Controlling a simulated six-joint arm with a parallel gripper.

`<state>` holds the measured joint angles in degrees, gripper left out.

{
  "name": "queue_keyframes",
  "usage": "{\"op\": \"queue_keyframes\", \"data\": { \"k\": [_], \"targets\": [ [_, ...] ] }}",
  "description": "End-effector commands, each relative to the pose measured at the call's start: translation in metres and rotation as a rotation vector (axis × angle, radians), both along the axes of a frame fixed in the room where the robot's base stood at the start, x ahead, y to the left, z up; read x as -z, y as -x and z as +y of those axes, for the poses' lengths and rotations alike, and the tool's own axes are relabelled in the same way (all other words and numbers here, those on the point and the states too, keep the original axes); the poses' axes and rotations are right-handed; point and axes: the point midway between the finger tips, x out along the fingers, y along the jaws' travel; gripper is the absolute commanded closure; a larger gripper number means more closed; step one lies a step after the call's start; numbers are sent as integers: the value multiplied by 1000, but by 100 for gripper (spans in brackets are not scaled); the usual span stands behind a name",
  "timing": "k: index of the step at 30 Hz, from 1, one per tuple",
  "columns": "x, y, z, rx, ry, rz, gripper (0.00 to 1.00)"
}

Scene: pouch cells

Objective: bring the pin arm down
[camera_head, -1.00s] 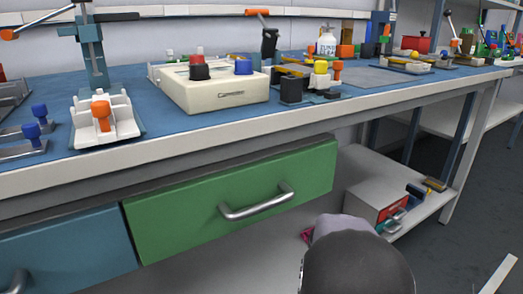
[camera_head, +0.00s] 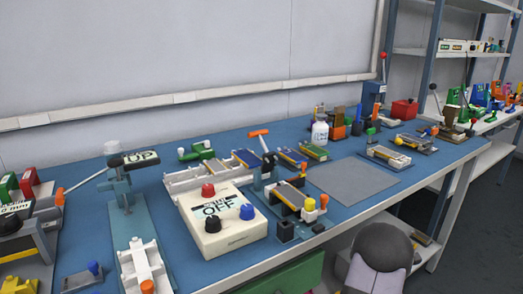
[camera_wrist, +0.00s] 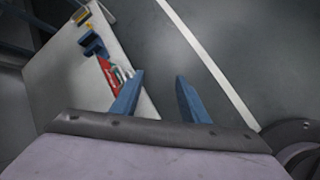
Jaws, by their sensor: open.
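A second stand, at the left, has a blue post (camera_head: 121,186), a dark-topped head marked "UP" (camera_head: 133,158) and a lever with an orange tip (camera_head: 60,196). I cannot tell which of the two is the pin arm. My gripper (camera_wrist: 160,75) shows in the wrist view with two blue fingers apart and nothing between them. It points down past the bench towards the floor and a lower shelf. In the head view my wrist (camera_head: 380,248) is at the bench's front edge.
A grey mat (camera_head: 358,184) lies bare on the blue bench. A green drawer front (camera_head: 290,276) is below. A red-fronted box (camera_wrist: 106,72) sits on the lower shelf.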

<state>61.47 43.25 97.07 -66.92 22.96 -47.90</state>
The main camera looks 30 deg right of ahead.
Motion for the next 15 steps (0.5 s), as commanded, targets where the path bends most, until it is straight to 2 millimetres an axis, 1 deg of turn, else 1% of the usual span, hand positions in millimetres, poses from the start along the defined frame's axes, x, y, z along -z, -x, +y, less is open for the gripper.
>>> {"op": "queue_keyframes", "data": {
  "k": [1,6,9,11,14,15],
  "targets": [
    [-19,2,-12,-22,3,0,59],
    [-34,3,-45,-114,19,-4,59],
    [-45,6,-59,-162,25,2,59],
    [-55,10,-63,-174,29,24,59],
    [-87,23,-65,-148,44,107,59],
    [-102,30,-64,-128,51,148,59]
  ]
}}
